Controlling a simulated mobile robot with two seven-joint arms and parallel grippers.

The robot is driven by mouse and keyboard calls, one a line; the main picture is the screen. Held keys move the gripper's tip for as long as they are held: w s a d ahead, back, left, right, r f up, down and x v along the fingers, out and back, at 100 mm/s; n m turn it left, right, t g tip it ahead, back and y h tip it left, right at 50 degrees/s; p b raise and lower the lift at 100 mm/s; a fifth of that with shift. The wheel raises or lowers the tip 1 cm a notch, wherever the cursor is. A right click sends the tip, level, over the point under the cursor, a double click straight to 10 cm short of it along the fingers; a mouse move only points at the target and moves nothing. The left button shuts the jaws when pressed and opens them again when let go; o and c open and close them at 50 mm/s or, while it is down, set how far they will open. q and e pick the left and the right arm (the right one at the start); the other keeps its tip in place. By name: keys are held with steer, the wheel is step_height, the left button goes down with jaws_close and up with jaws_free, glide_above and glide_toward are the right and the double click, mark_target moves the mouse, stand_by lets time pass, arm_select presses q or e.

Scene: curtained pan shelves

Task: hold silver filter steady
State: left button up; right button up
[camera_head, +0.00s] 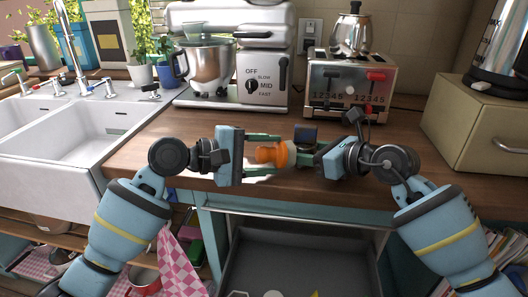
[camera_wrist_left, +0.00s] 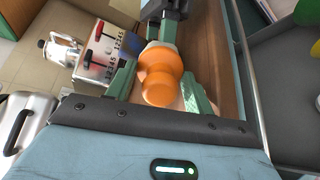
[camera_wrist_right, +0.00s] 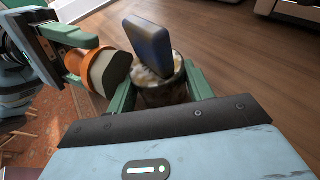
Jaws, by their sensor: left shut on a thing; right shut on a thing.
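My left gripper (camera_head: 284,153) is shut on an orange, rounded, waisted piece (camera_head: 268,155), held sideways above the counter's front edge. The orange piece fills the middle of the left wrist view (camera_wrist_left: 160,78). In the right wrist view its pale flat end (camera_wrist_right: 112,70) faces the right gripper. The orange piece and the cylinder are close, with a small gap.
The wooden counter (camera_head: 140,157) is clear around the grippers. A mixer (camera_head: 250,85), a toaster (camera_head: 350,85) and a beige box (camera_head: 475,130) stand behind and right. A white sink (camera_head: 50,170) is at left. An open grey drawer (camera_head: 300,255) with several small things lies below.

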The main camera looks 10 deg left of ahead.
arm_select(q)
steer(key=shift+w+a, duration=0.3)
steer(key=shift+w, duration=0.4)
steer(key=shift+w+a, duration=0.3)
steer(key=shift+w, duration=0.35)
steer(key=shift+v, duration=3.05)
steer(key=shift+d, duration=0.15)
steer(key=shift+s+d+x, duration=0.1)
steer(key=shift+s+x, duration=0.1)
steer(key=shift+x, duration=0.7)
steer(key=shift+s+d+x, duration=0.1)
steer(key=shift+s+x, duration=0.1)
steer(key=shift+x, duration=0.7)
steer(key=shift+s+d+x, duration=0.1)
steer(key=shift+s+x, duration=0.1)
steer(key=shift+x, duration=0.7)
steer(key=shift+d, duration=0.15)
